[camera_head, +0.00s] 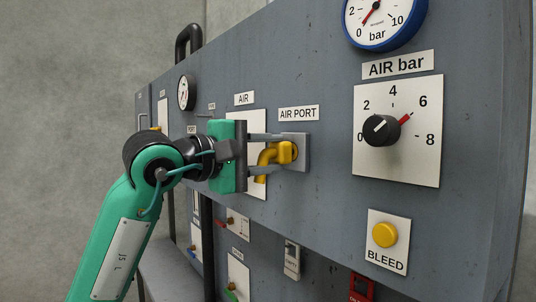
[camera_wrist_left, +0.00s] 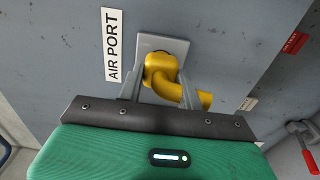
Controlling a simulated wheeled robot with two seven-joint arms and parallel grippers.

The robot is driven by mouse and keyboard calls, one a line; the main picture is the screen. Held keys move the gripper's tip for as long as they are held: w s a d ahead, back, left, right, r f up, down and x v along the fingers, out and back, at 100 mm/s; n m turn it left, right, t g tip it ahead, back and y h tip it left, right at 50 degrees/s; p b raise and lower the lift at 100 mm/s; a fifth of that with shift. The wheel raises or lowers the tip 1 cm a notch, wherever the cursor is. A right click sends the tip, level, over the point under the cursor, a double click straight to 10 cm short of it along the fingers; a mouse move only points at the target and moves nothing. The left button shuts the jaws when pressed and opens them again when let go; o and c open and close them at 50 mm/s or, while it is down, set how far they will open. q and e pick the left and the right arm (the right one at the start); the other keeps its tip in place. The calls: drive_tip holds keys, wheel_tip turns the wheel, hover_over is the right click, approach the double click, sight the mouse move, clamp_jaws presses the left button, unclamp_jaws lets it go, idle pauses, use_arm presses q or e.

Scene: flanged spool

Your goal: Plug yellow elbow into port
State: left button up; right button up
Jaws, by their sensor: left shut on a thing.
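The yellow elbow (camera_head: 268,157) is held between the fingers of my left gripper (camera_head: 272,154), right in front of the air port (camera_head: 301,153). The port is a grey plate under the AIR PORT label on the panel. In the left wrist view the yellow elbow (camera_wrist_left: 160,72) has its head against the port plate (camera_wrist_left: 150,45), and its bent tail points right and down. The left gripper (camera_wrist_left: 160,85) is shut on it from both sides. The elbow's head covers the port hole, so I cannot tell how deep it sits. My right gripper is not in view.
The grey panel (camera_head: 320,60) carries a black pressure knob (camera_head: 381,130), a yellow BLEED button (camera_head: 385,234) and a blue-rimmed gauge (camera_head: 384,20) to the right. Several smaller fittings sit lower down. A red-handled part (camera_wrist_left: 304,140) shows at the right of the wrist view.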

use_arm(q)
drive_tip(key=shift+w+d, duration=0.3)
drive_tip(key=shift+d, duration=0.15)
drive_tip(key=o, duration=1)
drive_tip(key=shift+a, duration=0.1)
drive_tip(key=shift+s+a+f+b, duration=0.1)
drive_tip(key=shift+s+a+b, duration=0.15)
drive_tip(key=shift+b, duration=0.15)
drive_tip(key=shift+b+v, duration=2.9)
drive_tip(key=shift+v, duration=3.6)
